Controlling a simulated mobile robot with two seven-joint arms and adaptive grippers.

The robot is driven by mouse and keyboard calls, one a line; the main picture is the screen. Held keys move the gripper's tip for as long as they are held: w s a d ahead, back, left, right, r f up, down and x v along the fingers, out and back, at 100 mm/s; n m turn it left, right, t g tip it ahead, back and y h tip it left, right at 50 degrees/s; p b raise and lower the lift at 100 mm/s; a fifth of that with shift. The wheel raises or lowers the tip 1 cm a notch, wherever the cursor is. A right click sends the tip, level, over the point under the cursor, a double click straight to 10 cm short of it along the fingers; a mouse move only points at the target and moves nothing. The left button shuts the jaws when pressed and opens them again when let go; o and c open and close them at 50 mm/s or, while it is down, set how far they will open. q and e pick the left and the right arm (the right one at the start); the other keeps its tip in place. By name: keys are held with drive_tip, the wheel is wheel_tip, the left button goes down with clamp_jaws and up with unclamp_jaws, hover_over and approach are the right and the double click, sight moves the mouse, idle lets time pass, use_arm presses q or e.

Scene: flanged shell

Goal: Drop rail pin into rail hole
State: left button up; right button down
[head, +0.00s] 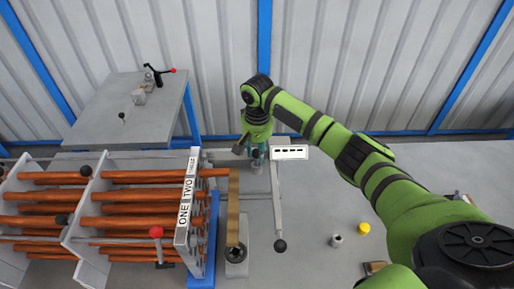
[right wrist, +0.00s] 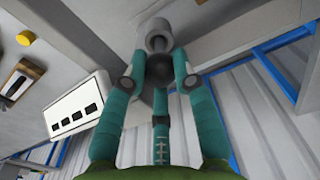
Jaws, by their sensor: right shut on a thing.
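My right gripper (head: 256,157) reaches down at the middle of the head view, beside the white label plate. Its teal fingers (right wrist: 155,85) are shut around a dark round knob, which I take for the head of the rail pin (right wrist: 156,73). The knob also shows as a dark ball in the head view (head: 255,154). A light grey cylindrical piece (right wrist: 155,37) is in line just beyond the knob; I cannot tell whether it is part of the pin or a socket. The rail hole cannot be made out. My left gripper is not in view.
A rack of orange-brown rods (head: 125,208) with a ONE/TWO label stands at left. A tan bar (head: 233,207) and a grey lever with a black ball end (head: 280,245) are near. A yellow cap (head: 363,228) and a grey cylinder (head: 336,241) lie on the open grey surface.

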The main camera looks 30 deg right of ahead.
drive_tip(key=shift+f, duration=0.15)
drive_tip(key=c, duration=0.9)
unclamp_jaws()
drive_tip(key=r, duration=1.2)
drive_tip(key=shift+s+a, duration=0.1)
drive_tip(key=shift+s, duration=0.15)
